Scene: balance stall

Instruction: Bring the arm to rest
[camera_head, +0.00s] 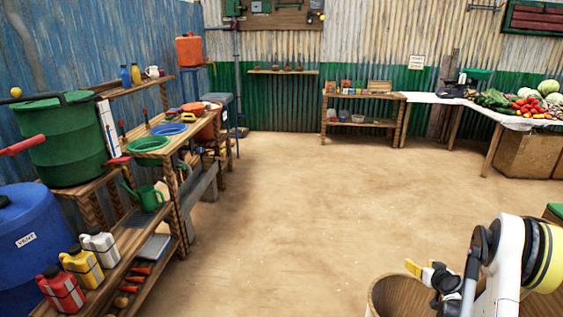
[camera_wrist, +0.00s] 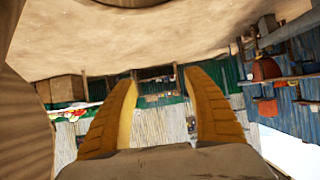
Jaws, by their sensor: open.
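My gripper (camera_head: 425,270) shows at the lower right of the head view, with yellow fingertips beside and a little above the rim of a round wooden barrel or tub (camera_head: 388,292). In the wrist view my gripper (camera_wrist: 163,100) has its two yellow fingers well apart with nothing between them. That view is upside down, with the floor at the top and the stall walls below. My white arm link stands at the right edge of the head view.
A wooden shelf (camera_head: 165,230) with bowls and jugs lines the left wall, beside a green barrel (camera_head: 60,145) and a blue barrel (camera_head: 35,250). A vegetable table (camera_head: 440,99) and a low shelf (camera_head: 362,97) stand at the back. The sandy floor (camera_head: 290,200) between is clear.

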